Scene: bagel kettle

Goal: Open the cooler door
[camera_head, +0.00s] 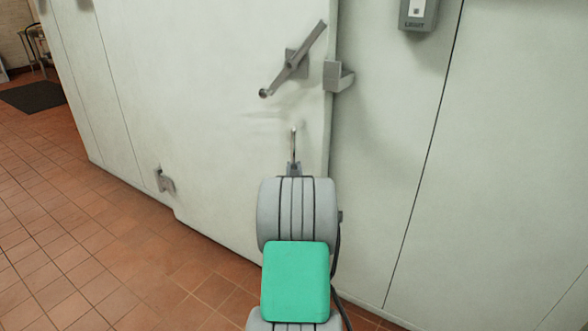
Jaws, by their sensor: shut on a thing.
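The cooler door (215,110) is a large pale panel filling the middle of the head view. It looks shut, with its right edge against the wall panel. Its grey lever handle (293,62) slants up to the right near that edge. A grey latch catch (338,76) sits just right of the edge. My arm rises from the bottom, with its grey wrist in front of the door. A thin grey tip of my gripper (294,146) shows above the wrist, below the handle and apart from it in the picture. The wrist hides the rest, and anything between the jaws.
A hinge (164,180) is low on the door's left side. A light switch box (418,14) is on the wall at upper right. The red tiled floor (90,230) is clear at left, with a dark mat (38,95) farther back.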

